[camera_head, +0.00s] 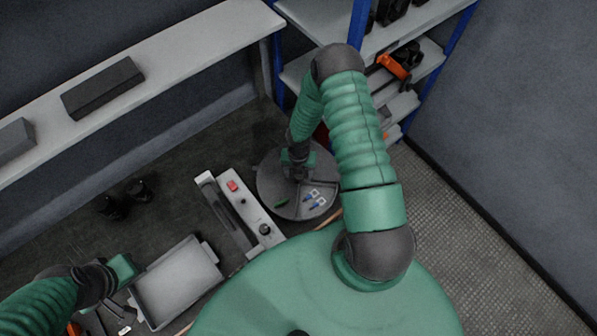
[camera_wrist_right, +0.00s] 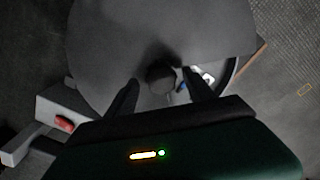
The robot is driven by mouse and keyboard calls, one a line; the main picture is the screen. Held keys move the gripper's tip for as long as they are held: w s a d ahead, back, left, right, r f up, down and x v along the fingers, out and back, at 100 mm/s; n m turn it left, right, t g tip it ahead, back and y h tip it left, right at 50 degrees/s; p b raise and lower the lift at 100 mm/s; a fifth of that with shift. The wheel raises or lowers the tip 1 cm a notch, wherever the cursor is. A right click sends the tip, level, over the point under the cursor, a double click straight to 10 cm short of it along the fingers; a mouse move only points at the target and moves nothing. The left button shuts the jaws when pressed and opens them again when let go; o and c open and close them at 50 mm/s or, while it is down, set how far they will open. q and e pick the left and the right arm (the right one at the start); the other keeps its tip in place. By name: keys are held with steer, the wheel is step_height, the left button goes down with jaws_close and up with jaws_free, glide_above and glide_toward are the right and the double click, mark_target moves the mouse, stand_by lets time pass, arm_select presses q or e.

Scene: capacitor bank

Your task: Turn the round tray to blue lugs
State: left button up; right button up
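The round tray (camera_head: 268,188) is a grey disc on the bench in the head view. Blue and white lugs (camera_head: 313,200) show on its near right part, with a small green piece (camera_head: 281,201) to their left. In the right wrist view, a grey disc (camera_wrist_right: 105,45) fills the upper middle, with a dark round knob (camera_wrist_right: 160,74) on it. My right gripper (camera_wrist_right: 160,80) is open, its two dark fingers on either side of the knob with gaps visible. A blue and white bit (camera_wrist_right: 183,86) shows by the right finger. My left gripper (camera_head: 125,280) is at the lower left; its fingers are unclear.
A grey fixture with a red button (camera_head: 233,186) stands just left of the tray. A rectangular metal tray (camera_head: 180,283) lies near my left gripper. Two dark parts (camera_head: 125,199) stand further left. A shelf rack (camera_head: 415,65) rises behind my right arm.

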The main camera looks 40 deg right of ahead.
steer(key=shift+r, duration=0.15)
step_height(320, 180, up, 16)
steer(key=shift+r, duration=0.25)
stand_by(0.3)
